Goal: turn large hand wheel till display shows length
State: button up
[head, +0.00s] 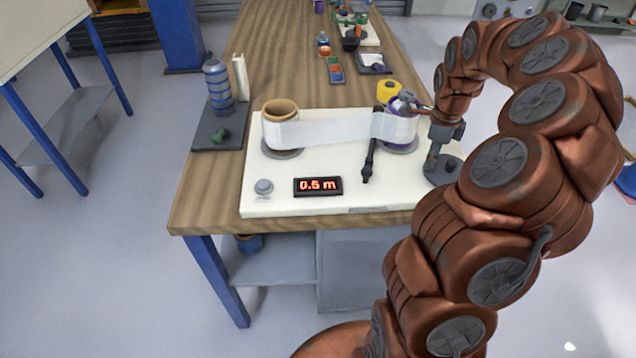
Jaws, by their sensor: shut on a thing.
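The display (318,186) on the front of the white board (285,204) reads "0.5 m" in red. A dark grey round wheel (452,176) lies at the board's right side, partly hidden by my arm and gripper. My gripper (432,164) points down over this wheel and is shut on what looks like its handle; the grip itself is small and partly hidden. A whitish film (335,128) spans from a brown cardboard roll (281,112) on the left to a purple-and-white roller (401,124) on the right.
A grey knob (264,186) sits at the board's front left. A dark rod-like part (369,160) stands between film and gripper. A yellow roll (389,90) is behind the right roller. A blue stacked cylinder (217,84) stands on a dark plate at left.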

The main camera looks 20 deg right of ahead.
dwell(0.3)
jog(key=shift+s+a+f+b, duration=0.2)
jog(key=shift+s+b, duration=0.45)
jog(key=shift+b, duration=0.45)
jog(key=shift+s+a+r, duration=0.15)
jog(key=shift+s+r, duration=0.05)
jog(key=shift+s, duration=0.2)
jog(key=o, duration=1.7)
jog(key=shift+r+b, duration=0.35)
jog(key=shift+r, duration=3.15)
